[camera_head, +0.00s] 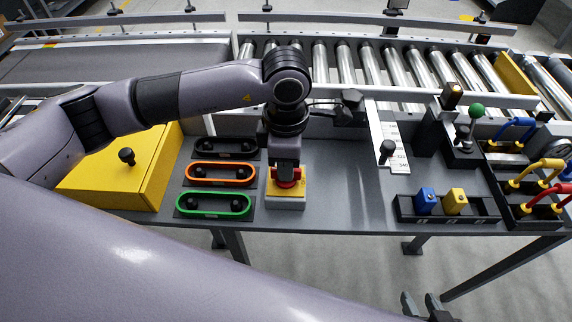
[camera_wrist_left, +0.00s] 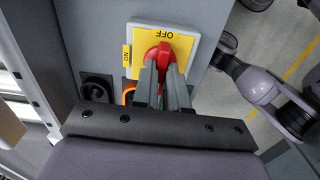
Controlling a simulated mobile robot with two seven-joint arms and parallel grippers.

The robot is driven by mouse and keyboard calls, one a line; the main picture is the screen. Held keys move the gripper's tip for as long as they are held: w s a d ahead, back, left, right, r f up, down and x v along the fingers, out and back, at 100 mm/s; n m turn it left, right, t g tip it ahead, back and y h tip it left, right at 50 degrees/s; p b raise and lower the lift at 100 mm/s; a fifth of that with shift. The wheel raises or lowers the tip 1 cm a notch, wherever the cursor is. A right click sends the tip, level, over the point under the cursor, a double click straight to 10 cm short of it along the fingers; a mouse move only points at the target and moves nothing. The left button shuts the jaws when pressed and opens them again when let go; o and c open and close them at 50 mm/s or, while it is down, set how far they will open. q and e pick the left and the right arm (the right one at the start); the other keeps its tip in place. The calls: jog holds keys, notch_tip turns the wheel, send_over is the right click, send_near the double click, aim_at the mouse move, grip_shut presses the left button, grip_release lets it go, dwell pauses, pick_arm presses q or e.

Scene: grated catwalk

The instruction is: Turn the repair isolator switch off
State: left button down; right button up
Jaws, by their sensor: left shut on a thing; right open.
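The repair isolator switch is a yellow plate on a grey box (camera_head: 286,203) near the table's front edge. Its red knob (camera_head: 288,184) is mostly covered by my left gripper (camera_head: 287,174) from above. In the left wrist view, the fingers (camera_wrist_left: 164,88) are shut on the red knob (camera_wrist_left: 160,52). The yellow plate (camera_wrist_left: 190,45) reads OFF beyond the knob and ON at the left. The visible end of the knob points toward the OFF label. My right gripper (camera_head: 428,308) is open and empty, low at the front, away from the table.
A roller conveyor (camera_head: 345,65) runs behind.

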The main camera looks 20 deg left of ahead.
pick_arm(q)
jog(key=shift+r+n, duration=0.1)
jog(key=shift+n, duration=0.2)
jog(key=c, duration=1.2)
grip_release()
jog(key=shift+o, duration=0.2)
notch_tip(320, 180, up, 7)
jog(key=shift+r, duration=0.1)
